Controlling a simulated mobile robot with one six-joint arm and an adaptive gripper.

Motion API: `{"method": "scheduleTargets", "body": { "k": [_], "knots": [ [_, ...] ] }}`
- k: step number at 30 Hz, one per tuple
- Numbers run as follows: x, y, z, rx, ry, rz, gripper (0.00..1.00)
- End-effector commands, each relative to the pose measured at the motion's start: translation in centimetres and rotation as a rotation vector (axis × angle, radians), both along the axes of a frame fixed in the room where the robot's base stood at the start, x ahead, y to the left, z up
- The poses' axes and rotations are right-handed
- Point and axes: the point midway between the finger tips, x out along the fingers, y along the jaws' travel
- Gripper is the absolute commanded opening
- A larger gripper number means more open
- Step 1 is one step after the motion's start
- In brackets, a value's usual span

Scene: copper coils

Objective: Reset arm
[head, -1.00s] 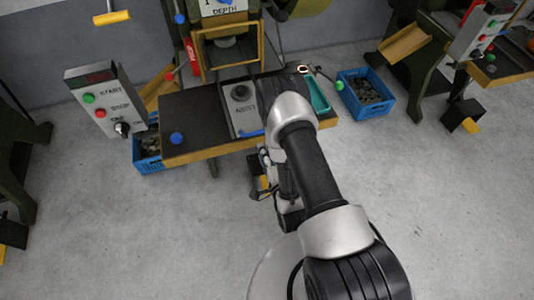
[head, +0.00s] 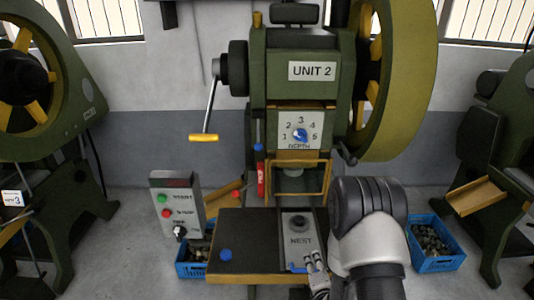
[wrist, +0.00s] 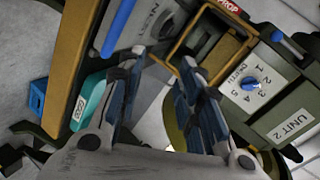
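My gripper (wrist: 161,62) is open in the wrist view, its two dark fingers apart with nothing held between them. In the head view my gripper (head: 316,268) shows small and partly hidden by my arm, at the front right of the press table. My arm is bent in front of the press marked UNIT 2 (head: 300,72). The wrist view is tilted and also shows the press's depth dial (wrist: 249,83) and the NEST plate (wrist: 157,20).
A control box (head: 177,205) with green and red buttons stands left of the dark table (head: 243,243). Blue crates of dark pieces sit on the floor, one at the right (head: 434,243), one at the left (head: 190,270). The wrist view shows a teal tray (wrist: 88,101).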

Motion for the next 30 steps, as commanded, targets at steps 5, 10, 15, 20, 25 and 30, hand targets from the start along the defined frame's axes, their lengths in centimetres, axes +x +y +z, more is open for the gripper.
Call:
{"method": "scheduleTargets", "body": {
  "k": [5, 10, 15, 20, 25, 30],
  "knots": [
    [1.6, 0.0, 6.2, -0.182, 0.103, 0.084, 0.33],
    [0.4, 0.0, 11.7, -0.345, 0.215, 0.181, 0.33],
    [-3.0, 0.1, 17.0, -0.495, 0.324, 0.296, 0.33],
    [-8.1, 0.2, 21.4, -0.623, 0.421, 0.421, 0.33],
    [-15.0, 0.4, 25.2, -0.745, 0.515, 0.572, 0.33],
    [-22.6, 0.6, 27.5, -0.843, 0.593, 0.731, 0.33]
  ]
}}
